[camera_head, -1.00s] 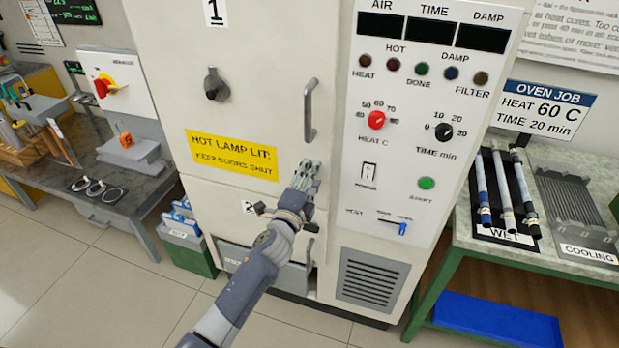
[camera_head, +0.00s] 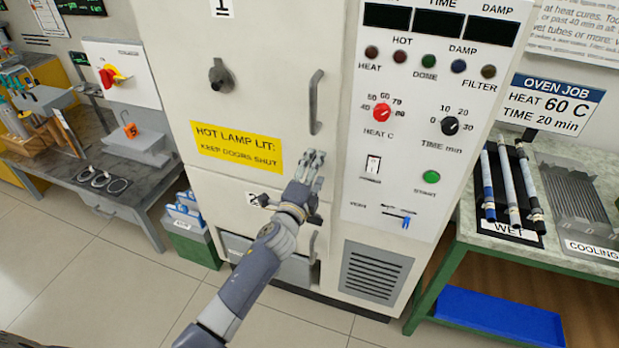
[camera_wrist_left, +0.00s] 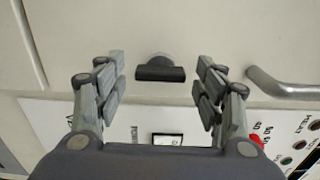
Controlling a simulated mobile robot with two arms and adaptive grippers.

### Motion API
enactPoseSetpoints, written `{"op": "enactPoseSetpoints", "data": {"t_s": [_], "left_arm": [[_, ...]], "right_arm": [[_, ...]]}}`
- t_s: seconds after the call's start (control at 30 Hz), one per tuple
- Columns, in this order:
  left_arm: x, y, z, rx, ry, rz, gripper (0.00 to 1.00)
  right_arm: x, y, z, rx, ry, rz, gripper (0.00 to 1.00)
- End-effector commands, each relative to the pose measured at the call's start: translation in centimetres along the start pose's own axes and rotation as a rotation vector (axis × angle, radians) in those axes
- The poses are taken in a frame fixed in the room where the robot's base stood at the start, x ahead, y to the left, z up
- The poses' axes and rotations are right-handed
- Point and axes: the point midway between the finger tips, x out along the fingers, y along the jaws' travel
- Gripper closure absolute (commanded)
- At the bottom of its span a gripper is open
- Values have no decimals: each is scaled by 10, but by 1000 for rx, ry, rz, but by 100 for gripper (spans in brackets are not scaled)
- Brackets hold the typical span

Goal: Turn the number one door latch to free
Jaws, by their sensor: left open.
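The number one door (camera_head: 270,60) is the upper pale door of the oven, with a vertical grey handle (camera_head: 315,102). In the left wrist view a dark bar-shaped latch (camera_wrist_left: 160,73) on a round base stands between my finger pads, with a gap on each side. It sits near the lower end of the handle (camera_wrist_left: 285,90). My left gripper (camera_head: 312,158) is open and empty, in front of the door just below the handle. In the head view it hides this latch. My right gripper is not in view.
Another dark round fitting (camera_head: 220,76) is on the upper door's left part, above a yellow warning sign (camera_head: 236,147). The control panel (camera_head: 400,195), with knobs and switches, is close on the right. A table with wet tubes (camera_head: 510,190) stands farther right; a bench (camera_head: 80,180) stands left.

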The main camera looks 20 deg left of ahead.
Motion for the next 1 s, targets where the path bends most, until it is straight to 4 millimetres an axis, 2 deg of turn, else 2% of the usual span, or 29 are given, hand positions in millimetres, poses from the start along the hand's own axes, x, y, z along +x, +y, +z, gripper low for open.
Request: {"op": "enactPoseSetpoints", "data": {"t_s": [0.17,0.4,0.6,0.8,1.0], "left_arm": [[-19,2,0,1,0,2,37],[-66,2,0,0,1,3,37],[-98,2,0,-1,0,4,37],[-115,1,0,1,0,1,37],[-118,1,0,1,0,1,37]], "right_arm": [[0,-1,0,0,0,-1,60],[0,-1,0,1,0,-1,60],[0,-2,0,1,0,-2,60],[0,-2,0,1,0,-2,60],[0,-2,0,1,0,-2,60]]}}
